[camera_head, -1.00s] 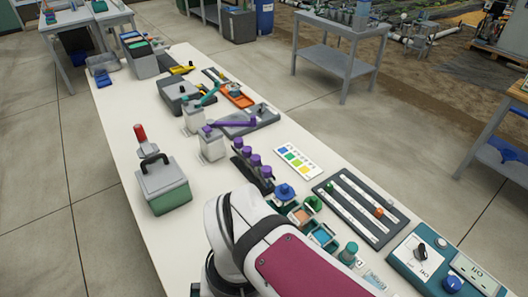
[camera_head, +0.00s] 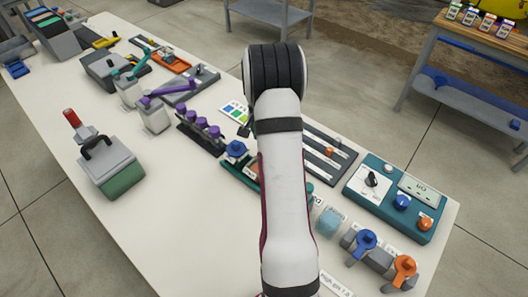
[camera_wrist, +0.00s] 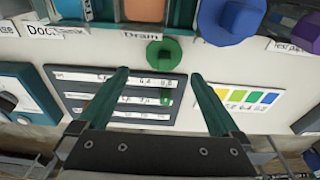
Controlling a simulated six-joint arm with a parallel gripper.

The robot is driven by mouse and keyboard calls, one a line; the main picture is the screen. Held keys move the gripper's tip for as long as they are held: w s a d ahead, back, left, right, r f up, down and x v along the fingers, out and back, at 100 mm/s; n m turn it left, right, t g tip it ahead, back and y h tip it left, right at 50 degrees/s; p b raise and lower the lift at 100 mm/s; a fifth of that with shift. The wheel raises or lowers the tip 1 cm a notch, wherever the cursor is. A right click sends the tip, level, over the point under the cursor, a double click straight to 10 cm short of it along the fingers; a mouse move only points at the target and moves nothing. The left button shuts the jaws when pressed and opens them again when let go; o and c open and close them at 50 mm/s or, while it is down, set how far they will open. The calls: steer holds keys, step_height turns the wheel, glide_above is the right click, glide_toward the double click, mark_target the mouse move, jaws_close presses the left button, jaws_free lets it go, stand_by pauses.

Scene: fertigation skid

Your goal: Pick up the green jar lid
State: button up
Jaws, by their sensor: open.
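The green jar lid (camera_wrist: 163,53) shows in the wrist view as a small green round piece with a darker middle. It appears to lie on the white bench, between the "Drain" label and the slider board (camera_wrist: 62,84). My gripper (camera_wrist: 160,76) is open, with its two green fingers apart and nothing between them. In the picture the lid lies just beyond the fingertips, roughly centred between them; its height gap cannot be told.
A blue round knob or lid (camera_wrist: 230,18) is right of the green lid. Open bins (camera_wrist: 140,10) stand above it. A colour chart (camera_wrist: 246,98) and a teal control box (camera_head: 395,205) are nearby.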

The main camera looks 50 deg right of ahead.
steer(key=f, duration=0.5)
steer(key=shift+w+d+f, duration=0.15)
steer(key=shift+w+f, duration=0.1)
steer(key=shift+w, duration=0.05)
steer(key=c, duration=1.3)
steer(key=shift+r, duration=0.15)
steer(key=shift+r, duration=0.35)
step_height(320, 180, up, 3)
steer(key=shift+r, duration=0.1)
steer(key=s+r, duration=0.3)
steer(key=s+d+r, duration=0.1)
steer(key=s+r, duration=0.2)
steer(key=s, duration=0.1)
steer(key=s+d+r, duration=0.1)
steer(key=s+r, duration=0.2)
steer(key=s, duration=0.1)
steer(key=shift+s+d, duration=0.2)
steer(key=shift+d, duration=0.05)
